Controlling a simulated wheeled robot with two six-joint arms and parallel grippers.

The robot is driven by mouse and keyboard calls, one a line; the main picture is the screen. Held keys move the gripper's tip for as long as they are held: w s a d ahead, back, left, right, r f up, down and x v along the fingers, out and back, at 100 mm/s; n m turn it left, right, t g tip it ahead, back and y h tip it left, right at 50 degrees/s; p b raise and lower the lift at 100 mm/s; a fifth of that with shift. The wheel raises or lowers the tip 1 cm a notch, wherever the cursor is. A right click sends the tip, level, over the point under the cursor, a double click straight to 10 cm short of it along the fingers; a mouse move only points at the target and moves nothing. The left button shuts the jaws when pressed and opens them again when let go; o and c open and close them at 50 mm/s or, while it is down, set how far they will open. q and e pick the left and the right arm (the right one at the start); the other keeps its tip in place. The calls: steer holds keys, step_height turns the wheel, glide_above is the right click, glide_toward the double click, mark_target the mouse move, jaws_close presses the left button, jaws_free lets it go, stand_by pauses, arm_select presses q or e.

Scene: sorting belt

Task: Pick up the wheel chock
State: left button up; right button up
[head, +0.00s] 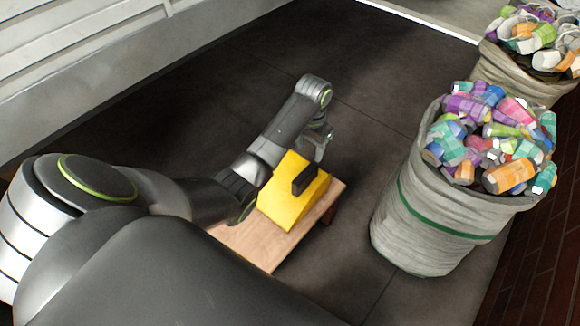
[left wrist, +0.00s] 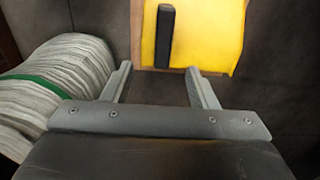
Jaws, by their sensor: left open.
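The wheel chock is a yellow wedge (head: 292,202) with a black bar handle (head: 305,179) on top. It sits on a light wooden board (head: 250,242) in the middle of the head view. My left gripper (head: 319,146) is at the far end of the chock, its fingers pointing down near the handle. In the left wrist view the fingers (left wrist: 160,85) are spread and empty. The yellow chock (left wrist: 215,35) and its black handle (left wrist: 165,37) lie beyond the fingertips there, with the handle roughly between the two fingers' lines. My right gripper is not in view.
A woven sack (head: 425,225) with a green stripe, full of coloured cans and bottles, stands right of the board. A second full sack (head: 520,85) is behind it. A pale ribbed wall (head: 70,60) runs along the left. Dark floor (head: 220,105) behind the board is clear.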

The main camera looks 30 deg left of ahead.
mark_target(305, 173)
arm_select(q)
step_height(305, 173, down, 10)
steer(key=b, duration=0.3)
steer(key=shift+f, duration=0.1)
steer(key=f+b, duration=0.2)
steer(key=f, duration=0.1)
steer(key=f+b, duration=0.1)
steer(key=f, duration=0.1)
steer(key=shift+a, duration=0.35)
steer(key=shift+f, duration=0.25)
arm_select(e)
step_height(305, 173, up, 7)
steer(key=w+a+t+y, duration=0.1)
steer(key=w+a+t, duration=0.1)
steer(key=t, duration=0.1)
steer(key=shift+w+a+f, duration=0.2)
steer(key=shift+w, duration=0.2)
arm_select(q)
steer(key=shift+f+p, duration=0.2)
steer(key=shift+p, duration=0.1)
steer(key=shift+c, duration=0.2)
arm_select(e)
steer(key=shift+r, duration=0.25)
arm_select(q)
jaws_close()
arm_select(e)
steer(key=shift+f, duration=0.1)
